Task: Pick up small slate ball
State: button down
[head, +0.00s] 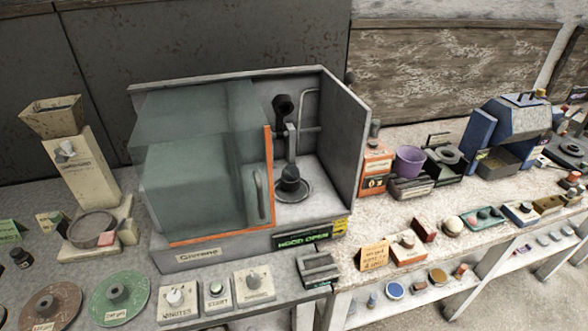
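I cannot pick out the small slate ball for certain. A small green tray (505,223) on the right-hand bench holds several small rounded items. One of them, a small grey-green rounded item (484,214), could be a ball, but it is too small to tell. A larger cream ball (452,227) sits on the bench just left of the tray. My gripper is not in view.
A hooded machine (208,253) with a clear, orange-edged door stands on the left bench, partly open. Control boxes (216,293) and round discs (118,295) lie in front. A purple bucket (408,162) and a blue machine (510,130) stand at the right back. A lower shelf (475,285) holds small items.

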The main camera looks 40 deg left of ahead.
aim_at(290, 172)
jog(key=u, duration=1.8)
